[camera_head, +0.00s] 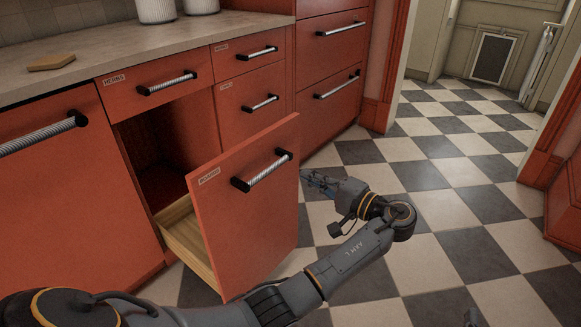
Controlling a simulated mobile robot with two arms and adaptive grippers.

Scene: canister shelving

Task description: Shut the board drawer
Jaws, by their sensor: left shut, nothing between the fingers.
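The board drawer (240,225) has a red front with a small label at its upper left and a dark-ended bar handle (263,169). It stands pulled out of the lower cabinet, with its wooden side (190,250) and the dark opening behind it showing. My left arm reaches in from the bottom left, passing in front of the drawer's lower edge. My left gripper (318,183) is shut and empty, just right of the drawer front's right edge. I cannot tell whether it touches the drawer.
The herbs drawer (135,92) above the opening is shut, as are the other red drawers (335,55) behind. A grey counter (150,50) holds two white canisters (157,10) and a tan board (51,62). The checkered floor (450,175) at right is clear.

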